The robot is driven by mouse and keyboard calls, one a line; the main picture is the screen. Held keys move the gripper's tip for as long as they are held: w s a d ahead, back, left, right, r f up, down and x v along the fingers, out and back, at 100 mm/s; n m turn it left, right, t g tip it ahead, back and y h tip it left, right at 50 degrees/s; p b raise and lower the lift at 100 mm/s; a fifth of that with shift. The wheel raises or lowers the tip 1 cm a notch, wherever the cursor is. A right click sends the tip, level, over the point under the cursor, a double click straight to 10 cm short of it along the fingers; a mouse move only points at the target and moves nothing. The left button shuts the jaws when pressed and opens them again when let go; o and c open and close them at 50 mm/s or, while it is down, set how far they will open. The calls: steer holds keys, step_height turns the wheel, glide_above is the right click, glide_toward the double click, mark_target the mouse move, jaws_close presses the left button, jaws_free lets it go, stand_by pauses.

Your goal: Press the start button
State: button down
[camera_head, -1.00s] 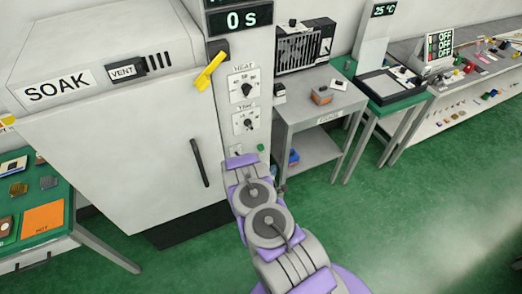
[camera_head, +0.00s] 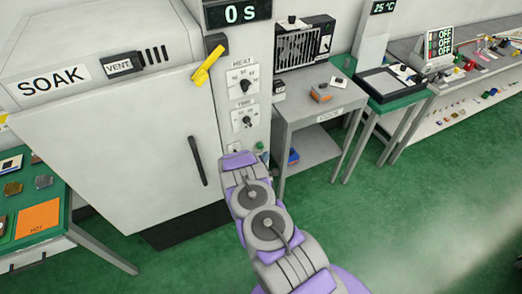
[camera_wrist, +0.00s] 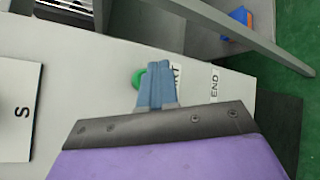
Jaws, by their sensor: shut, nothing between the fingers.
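The start button is a round green button (camera_wrist: 138,78) on the oven's pale front panel. It also shows in the head view (camera_head: 260,146), just right of my arm's end. In the wrist view my gripper (camera_wrist: 159,66) is shut and empty, its blue-grey fingers together. The fingertips overlap the button's right edge in the picture. I cannot tell whether they touch it. A label ending in "RT" (camera_wrist: 176,77) is partly hidden behind the fingers. An "END" label (camera_wrist: 214,88) lies further right. In the head view my gripper's fingers are hidden behind the arm.
The panel carries a HEAT knob (camera_head: 243,86) and a TIME knob (camera_head: 246,121) under a "0 S" display (camera_head: 238,13). The oven door (camera_head: 110,150) has a dark handle (camera_head: 197,160). A grey table (camera_head: 300,105) stands close on the right. Green floor is open in front.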

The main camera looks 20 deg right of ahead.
steer(key=shift+w, duration=0.75)
steer(key=shift+w, duration=0.1)
stand_by(1.5)
steer(key=shift+w+r, duration=0.1)
steer(key=shift+w, duration=0.2)
steer(key=shift+w+b, duration=0.55)
stand_by(1.0)
steer(key=shift+s, duration=0.1)
steer(key=shift+s+p, duration=0.5)
steer(key=shift+s, duration=0.4)
steer(key=shift+s, duration=0.1)
steer(key=s+p, duration=0.2)
steer(key=s, duration=0.2)
steer(key=shift+s, duration=0.4)
